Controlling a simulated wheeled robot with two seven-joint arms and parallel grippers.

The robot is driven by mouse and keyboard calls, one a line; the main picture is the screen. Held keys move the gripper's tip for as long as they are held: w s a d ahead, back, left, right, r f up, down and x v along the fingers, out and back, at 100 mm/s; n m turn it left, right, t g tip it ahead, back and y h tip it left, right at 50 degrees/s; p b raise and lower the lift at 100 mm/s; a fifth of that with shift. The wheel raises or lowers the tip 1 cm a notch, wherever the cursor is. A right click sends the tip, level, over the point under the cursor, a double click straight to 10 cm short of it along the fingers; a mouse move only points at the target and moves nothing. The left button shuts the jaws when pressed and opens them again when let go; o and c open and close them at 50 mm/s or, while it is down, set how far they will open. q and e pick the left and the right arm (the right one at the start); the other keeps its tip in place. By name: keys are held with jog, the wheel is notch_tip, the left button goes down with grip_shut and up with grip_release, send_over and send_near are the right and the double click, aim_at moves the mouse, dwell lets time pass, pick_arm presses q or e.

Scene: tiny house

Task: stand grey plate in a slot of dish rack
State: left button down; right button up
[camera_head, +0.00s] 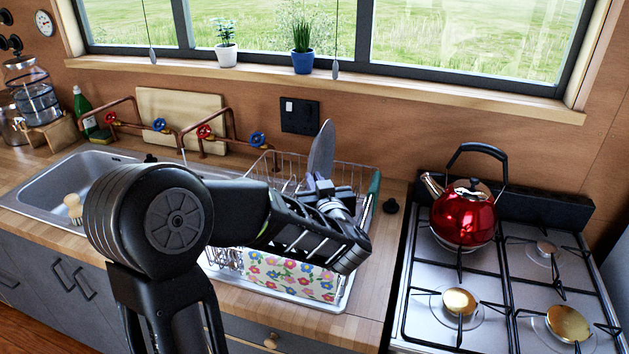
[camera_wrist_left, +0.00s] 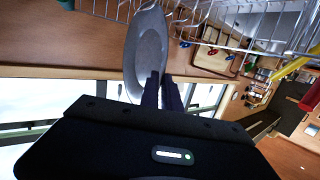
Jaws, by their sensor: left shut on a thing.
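The grey plate (camera_head: 321,149) shows nearly edge-on and upright in the head view, above the back right part of the dish rack. My left gripper (camera_head: 325,190) is shut on the plate, near its lower part in that view. In the left wrist view the plate (camera_wrist_left: 147,55) shows as a narrow oval at the fingertips of my left gripper (camera_wrist_left: 163,90). The wire dish rack (camera_head: 285,163) stands on the counter, largely hidden behind my left arm; its wires (camera_wrist_left: 210,30) run close to the plate in the wrist view. I cannot tell whether the plate touches a slot. My right gripper is not in view.
A flowered cloth or board (camera_head: 290,279) is at the rack's front. The sink (camera_head: 60,187) lies left. A red kettle (camera_head: 464,217) stands on the stove at right. Copper pipes (camera_head: 205,145) and a cutting board (camera_head: 180,108) are behind.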

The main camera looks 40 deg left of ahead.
aim_at(314, 150)
pick_arm(q)
jog(key=shift+f+b, duration=0.7)
jog(key=shift+f, duration=0.25)
jog(key=c, duration=1.5)
grip_release()
jog(key=shift+f, duration=0.1)
notch_tip(314, 150, up, 10)
jog(key=shift+r, duration=0.1)
